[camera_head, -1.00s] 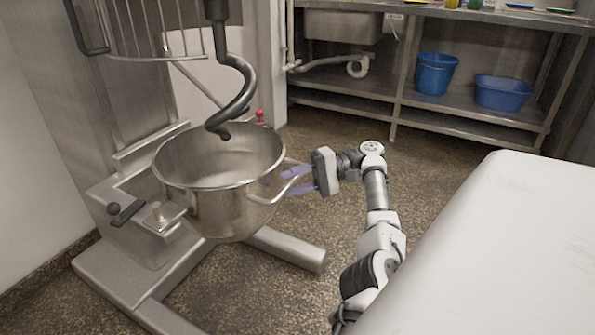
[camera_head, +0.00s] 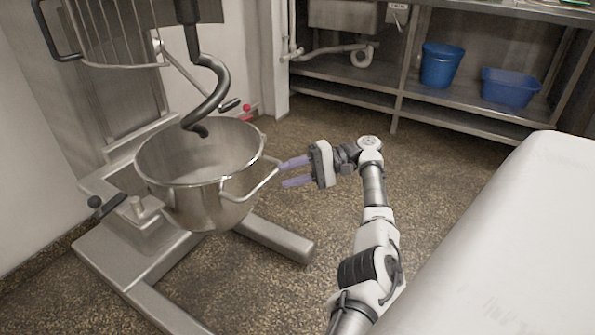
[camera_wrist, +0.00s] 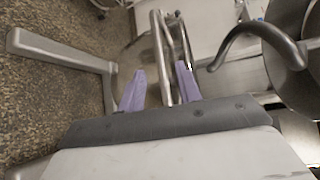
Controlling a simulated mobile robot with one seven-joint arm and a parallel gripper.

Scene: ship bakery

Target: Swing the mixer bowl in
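The steel mixer bowl (camera_head: 200,205) stands in the mixer's frame in the head view, below and around the tip of the dark dough hook (camera_head: 211,95). A bent metal handle (camera_head: 240,194) sticks out from its right side. My gripper (camera_head: 284,174) is open to the right of the bowl, with its purple fingertips at the handle's outer end. In the wrist view a metal bar, apparently the handle (camera_wrist: 162,60), runs between the spread fingers (camera_wrist: 160,82). I cannot tell whether either finger touches it. The dark hook also shows at the right there (camera_wrist: 255,38).
The mixer's base leg (camera_head: 275,240) lies on the floor below my gripper. A red knob (camera_head: 246,108) shows behind the bowl. A white surface (camera_head: 510,235) fills the lower right. A steel shelf with a blue bucket (camera_head: 441,67) and a blue tub (camera_head: 510,88) stands behind. Floor between is clear.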

